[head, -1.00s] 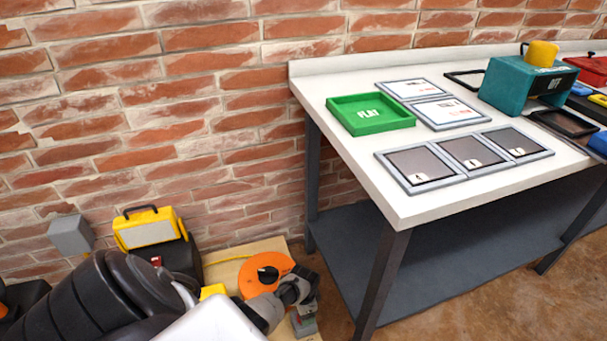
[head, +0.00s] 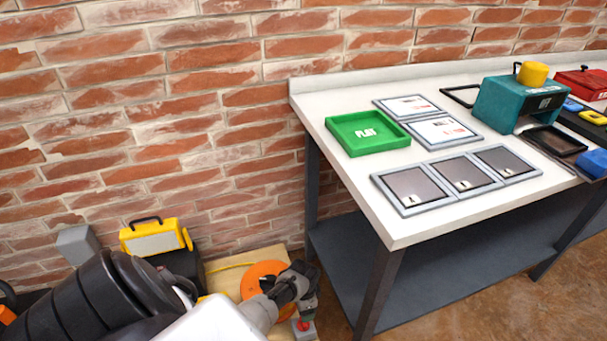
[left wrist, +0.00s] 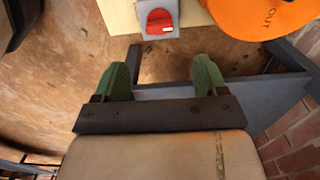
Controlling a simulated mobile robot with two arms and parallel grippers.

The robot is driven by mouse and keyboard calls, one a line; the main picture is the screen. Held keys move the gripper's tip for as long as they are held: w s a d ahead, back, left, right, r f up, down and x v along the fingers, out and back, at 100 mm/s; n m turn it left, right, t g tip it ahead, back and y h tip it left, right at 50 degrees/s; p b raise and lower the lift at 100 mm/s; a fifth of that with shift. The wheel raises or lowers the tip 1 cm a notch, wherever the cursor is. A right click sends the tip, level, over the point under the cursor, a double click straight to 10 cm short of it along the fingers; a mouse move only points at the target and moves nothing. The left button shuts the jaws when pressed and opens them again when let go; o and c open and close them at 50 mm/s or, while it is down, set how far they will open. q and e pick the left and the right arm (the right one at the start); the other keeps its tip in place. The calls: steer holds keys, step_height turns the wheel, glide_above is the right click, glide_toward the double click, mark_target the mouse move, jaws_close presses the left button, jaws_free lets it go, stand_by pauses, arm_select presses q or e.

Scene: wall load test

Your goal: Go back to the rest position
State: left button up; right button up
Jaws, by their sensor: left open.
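My left arm comes in at the bottom left of the head view. Its gripper (head: 312,303) hangs over the wooden board, partly in front of an orange disc (head: 258,275). In the left wrist view my left gripper's two green fingertips (left wrist: 162,75) stand wide apart with nothing between them. A grey box with a red switch (left wrist: 158,22) lies beyond the fingertips; the switch also shows under the gripper in the head view (head: 303,325). The orange disc (left wrist: 265,14) is at the top right of the wrist view. My right gripper is in neither view.
A white workbench (head: 450,215) stands to the right, with a green tray (head: 367,140), framed panels (head: 460,175) and a teal box (head: 515,98) on top. Its dark lower shelf (head: 440,275) is empty. A yellow lamp (head: 152,238) stands by the brick wall.

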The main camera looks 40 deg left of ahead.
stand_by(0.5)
